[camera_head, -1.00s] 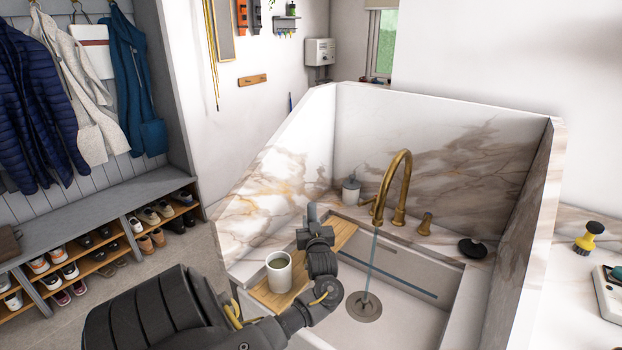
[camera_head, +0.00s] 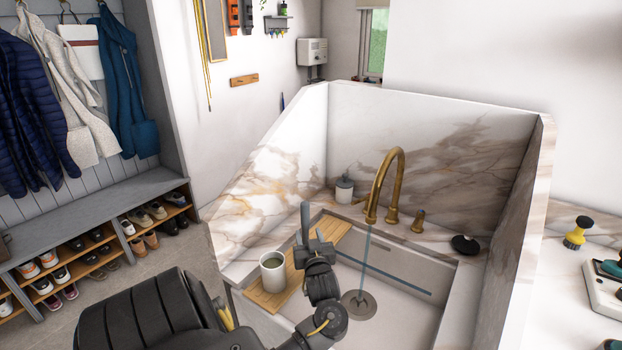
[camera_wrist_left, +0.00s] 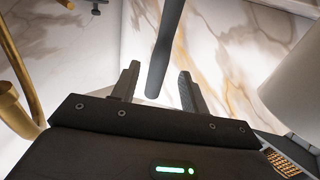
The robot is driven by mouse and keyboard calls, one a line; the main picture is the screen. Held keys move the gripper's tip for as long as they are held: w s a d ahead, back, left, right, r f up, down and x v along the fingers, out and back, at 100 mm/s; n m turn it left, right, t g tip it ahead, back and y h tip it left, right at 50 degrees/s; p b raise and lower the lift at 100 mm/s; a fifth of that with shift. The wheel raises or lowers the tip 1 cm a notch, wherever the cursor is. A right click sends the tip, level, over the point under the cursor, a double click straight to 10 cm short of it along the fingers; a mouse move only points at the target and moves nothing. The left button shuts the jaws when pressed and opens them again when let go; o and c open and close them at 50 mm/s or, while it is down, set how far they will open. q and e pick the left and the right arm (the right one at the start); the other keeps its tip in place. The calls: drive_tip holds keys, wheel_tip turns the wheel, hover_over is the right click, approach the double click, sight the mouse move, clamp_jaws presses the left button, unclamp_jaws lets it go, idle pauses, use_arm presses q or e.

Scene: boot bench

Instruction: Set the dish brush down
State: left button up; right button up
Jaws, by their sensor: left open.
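A dark grey rod (camera_head: 305,222), which looks like the dish brush's handle, stands nearly upright by the wooden board (camera_head: 333,232) across the sink. Its lower end is hidden behind my gripper in the head view, so I cannot see what it rests on. My left gripper (camera_head: 312,246) is open just in front of it. In the left wrist view the rod (camera_wrist_left: 166,45) shows between the spread fingers of the gripper (camera_wrist_left: 160,68), with gaps on both sides. My right gripper is not in view.
A white cup (camera_head: 272,274) stands on the board left of my gripper. The brass faucet (camera_head: 386,180) runs water into the sink (camera_head: 392,318) on the right. A lidded jar (camera_head: 344,190) stands behind. A yellow-and-black scrubber (camera_head: 575,238) is on the right counter.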

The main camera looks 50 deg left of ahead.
use_arm(q)
drive_tip(key=v, duration=0.4)
drive_tip(key=shift+a, duration=0.1)
idle(0.5)
